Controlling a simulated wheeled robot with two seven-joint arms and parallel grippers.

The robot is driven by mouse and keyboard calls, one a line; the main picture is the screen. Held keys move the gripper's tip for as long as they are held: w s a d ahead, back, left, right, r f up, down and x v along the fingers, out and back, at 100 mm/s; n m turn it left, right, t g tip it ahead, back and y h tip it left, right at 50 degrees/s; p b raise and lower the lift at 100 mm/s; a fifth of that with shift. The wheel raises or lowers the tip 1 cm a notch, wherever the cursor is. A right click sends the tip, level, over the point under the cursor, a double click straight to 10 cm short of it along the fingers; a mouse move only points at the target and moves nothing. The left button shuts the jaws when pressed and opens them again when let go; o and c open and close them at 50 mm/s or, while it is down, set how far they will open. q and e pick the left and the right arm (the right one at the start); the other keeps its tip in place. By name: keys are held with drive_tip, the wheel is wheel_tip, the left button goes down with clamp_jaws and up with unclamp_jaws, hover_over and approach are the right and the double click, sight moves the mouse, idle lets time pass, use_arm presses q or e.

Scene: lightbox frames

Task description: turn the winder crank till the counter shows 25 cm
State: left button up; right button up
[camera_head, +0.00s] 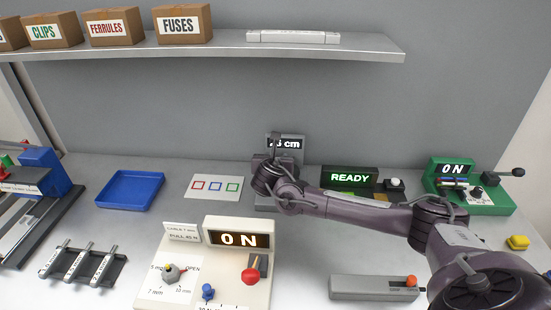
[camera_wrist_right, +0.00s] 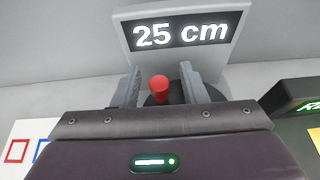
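The winder's counter display (camera_wrist_right: 181,35) reads 25 cm in the right wrist view. In the head view the same display (camera_head: 291,144) is partly covered by my right arm. The crank's red knob (camera_wrist_right: 160,88) stands between the two fingers of my right gripper (camera_wrist_right: 160,78), with a visible gap on each side. The right gripper is open around the knob. The crank's dark base shows behind the knob, but most of the crank is hidden by the gripper. My left gripper is in neither view.
A READY display (camera_head: 349,178) stands just right of the winder. A cream ON panel (camera_head: 237,239) is in front, and a green ON machine (camera_head: 467,190) is at the right. A blue tray (camera_head: 131,203) lies left. A shelf (camera_head: 230,53) with boxes spans the back.

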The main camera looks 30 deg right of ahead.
drive_tip(key=b+v, duration=0.2)
drive_tip(key=v, duration=0.4)
drive_tip(key=shift+s+a, duration=0.2)
drive_tip(key=shift+s, duration=0.05)
drive_tip(key=shift+s+a+r, duration=0.25)
drive_tip(key=shift+s+a, duration=0.05)
drive_tip(key=shift+s, duration=0.15)
